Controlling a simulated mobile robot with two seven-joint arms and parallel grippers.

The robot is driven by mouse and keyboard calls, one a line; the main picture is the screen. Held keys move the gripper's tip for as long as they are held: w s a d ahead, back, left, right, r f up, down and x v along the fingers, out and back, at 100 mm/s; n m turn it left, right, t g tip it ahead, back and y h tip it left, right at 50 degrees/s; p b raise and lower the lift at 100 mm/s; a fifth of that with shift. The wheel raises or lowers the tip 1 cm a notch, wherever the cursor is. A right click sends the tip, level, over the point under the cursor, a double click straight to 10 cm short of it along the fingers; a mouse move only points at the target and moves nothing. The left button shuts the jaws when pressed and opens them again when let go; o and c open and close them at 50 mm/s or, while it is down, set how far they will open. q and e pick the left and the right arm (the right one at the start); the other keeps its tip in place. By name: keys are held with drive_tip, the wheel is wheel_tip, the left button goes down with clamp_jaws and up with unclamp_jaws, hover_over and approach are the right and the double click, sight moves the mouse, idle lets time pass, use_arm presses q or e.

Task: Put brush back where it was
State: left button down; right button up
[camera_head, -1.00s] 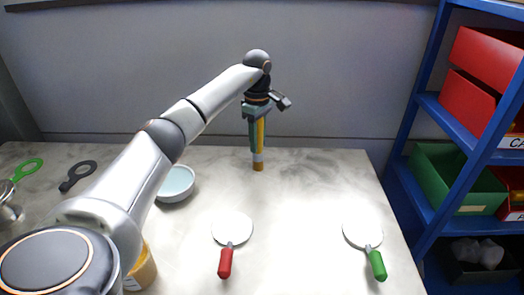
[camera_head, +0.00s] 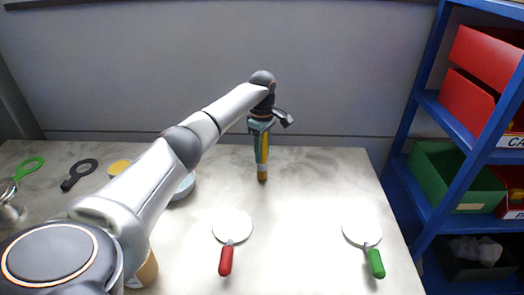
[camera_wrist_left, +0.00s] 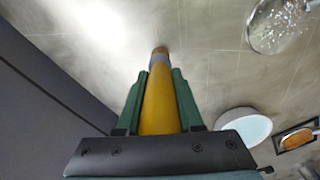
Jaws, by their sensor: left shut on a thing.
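The brush (camera_head: 262,173) has a yellow handle, a grey band and a brown tip. My left gripper (camera_head: 261,150) is shut on its handle and holds it roughly upright, tip down, over the back middle of the pale table. In the left wrist view the yellow brush (camera_wrist_left: 159,104) lies between the green fingers of the left gripper (camera_wrist_left: 160,90), its tip pointing away from the wrist. I cannot tell whether the tip touches the table. My right gripper is not in view.
A red-handled disc (camera_head: 232,226) and a green-handled disc (camera_head: 361,226) lie at the front. A pale bowl (camera_head: 184,187) and a jar (camera_head: 147,270) are partly behind my left arm. A blue shelf (camera_head: 420,190) with bins stands right. The table's back right is clear.

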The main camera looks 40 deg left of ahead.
use_arm(q)
drive_tip(key=c, duration=0.6)
unclamp_jaws()
drive_tip(key=shift+o, duration=0.2)
wheel_tip(320, 180, up, 12)
drive_tip(key=shift+r, duration=0.15)
drive_tip(key=shift+s, duration=0.1)
